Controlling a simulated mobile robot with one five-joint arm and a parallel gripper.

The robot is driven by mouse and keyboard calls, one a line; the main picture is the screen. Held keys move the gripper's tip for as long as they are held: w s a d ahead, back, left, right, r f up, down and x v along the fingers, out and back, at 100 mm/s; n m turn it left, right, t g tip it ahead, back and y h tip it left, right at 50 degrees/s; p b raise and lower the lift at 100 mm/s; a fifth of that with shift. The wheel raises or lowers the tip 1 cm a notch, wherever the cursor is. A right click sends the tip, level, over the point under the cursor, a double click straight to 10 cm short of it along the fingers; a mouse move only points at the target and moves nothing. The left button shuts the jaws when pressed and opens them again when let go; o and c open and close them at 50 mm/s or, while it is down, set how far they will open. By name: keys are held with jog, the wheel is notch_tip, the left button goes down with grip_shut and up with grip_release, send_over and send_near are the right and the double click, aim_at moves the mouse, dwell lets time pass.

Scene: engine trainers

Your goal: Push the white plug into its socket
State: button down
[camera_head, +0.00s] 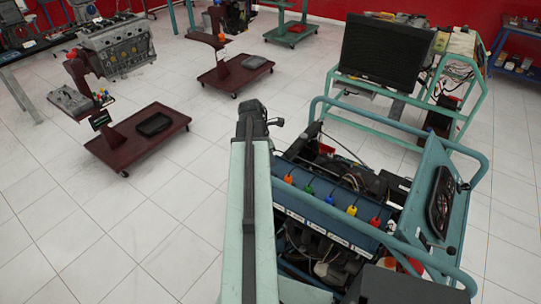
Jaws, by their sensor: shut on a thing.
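My arm runs up the picture from the bottom, with dark parts at its far end, beside the engine trainer (447,170). My gripper's fingers do not show; whatever they hold is hidden. I cannot make out the white plug or its socket. A row of coloured plugs stands along a blue bar on the engine: an orange plug (288,180), a green plug (309,190), a blue plug (330,200), a yellow plug (351,211) and a red plug (375,221). My arm covers the strip just left of the engine.
The trainer's teal tube frame (385,105) rises around the engine, with a gauge panel (441,203) at right. A dark monitor (386,50) stands behind. Engine stands on dark red bases (165,145) are at upper left.

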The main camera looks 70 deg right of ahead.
jog(key=shift+s+a+r, duration=0.1)
jog(key=shift+s+a, duration=0.05)
jog(key=shift+a, duration=0.25)
jog(key=b+x, duration=0.1)
jog(key=b, duration=0.1)
jog(key=b+x, duration=0.1)
jog(key=x, duration=0.1)
jog(key=w+b+x, duration=0.1)
jog(key=b+x, duration=0.1)
jog(key=shift+a+f+b, duration=0.35)
jog(key=shift+f, duration=0.05)
jog(key=shift+f, duration=0.25)
dwell(1.1)
jog(key=c, duration=1.1)
grip_release()
jog(key=shift+o, duration=0.2)
notch_tip(320, 180, up, 7)
jog(key=p, duration=0.6)
jog(key=shift+r+p, duration=0.1)
jog(key=shift+p, duration=0.25)
grip_shut()
